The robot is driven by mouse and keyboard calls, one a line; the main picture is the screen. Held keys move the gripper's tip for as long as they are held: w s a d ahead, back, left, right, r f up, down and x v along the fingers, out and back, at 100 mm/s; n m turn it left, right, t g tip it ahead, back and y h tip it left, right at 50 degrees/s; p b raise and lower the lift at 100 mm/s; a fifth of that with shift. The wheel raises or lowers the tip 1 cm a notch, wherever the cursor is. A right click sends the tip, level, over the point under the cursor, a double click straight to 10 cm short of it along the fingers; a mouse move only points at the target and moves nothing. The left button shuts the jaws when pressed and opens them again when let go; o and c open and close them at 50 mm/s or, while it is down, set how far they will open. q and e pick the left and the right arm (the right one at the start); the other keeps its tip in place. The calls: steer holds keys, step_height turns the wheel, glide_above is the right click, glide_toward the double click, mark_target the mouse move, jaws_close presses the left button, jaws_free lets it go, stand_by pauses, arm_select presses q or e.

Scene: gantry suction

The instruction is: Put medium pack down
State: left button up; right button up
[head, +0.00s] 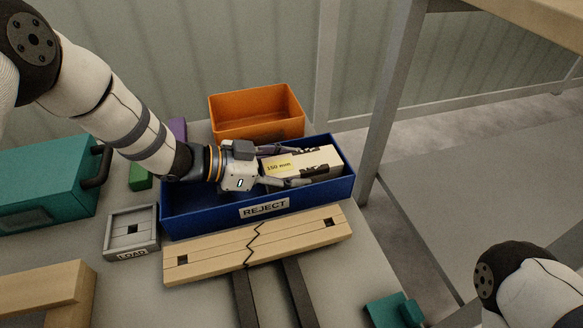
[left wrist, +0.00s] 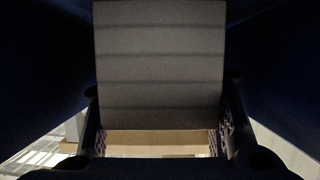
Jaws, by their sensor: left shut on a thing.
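The medium pack (head: 322,160), a cream block with a yellow "150 mm" label, is within the outline of the blue REJECT bin (head: 207,216) in the head view. My left gripper (head: 301,166) is shut on it, one finger along each side. In the left wrist view the pack's ribbed grey face (left wrist: 160,65) fills the middle, between the two fingers (left wrist: 160,143), with dark blue on both sides. Whether the pack touches the bin floor cannot be told. My right arm shows at the lower right of the head view; its gripper is out of frame.
An orange bin (head: 257,130) stands behind the blue one. A grey LOAD tray (head: 117,236) and a teal case (head: 45,190) are to the left. A cracked wooden plank (head: 210,257) lies in front. A metal post (head: 383,110) rises on the right.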

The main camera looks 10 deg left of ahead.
arm_select(q)
steer(key=o, duration=1.2)
steer(key=shift+f, duration=0.1)
steer(key=shift+a+r, duration=0.1)
steer(key=shift+r, duration=0.2)
steer(key=p+v, duration=0.2)
steer(key=v, duration=0.4)
steer(key=shift+s+a+r, duration=0.15)
steer(key=shift+a, duration=0.05)
steer(key=shift+s+a, duration=0.15)
steer(key=shift+a, duration=0.2)
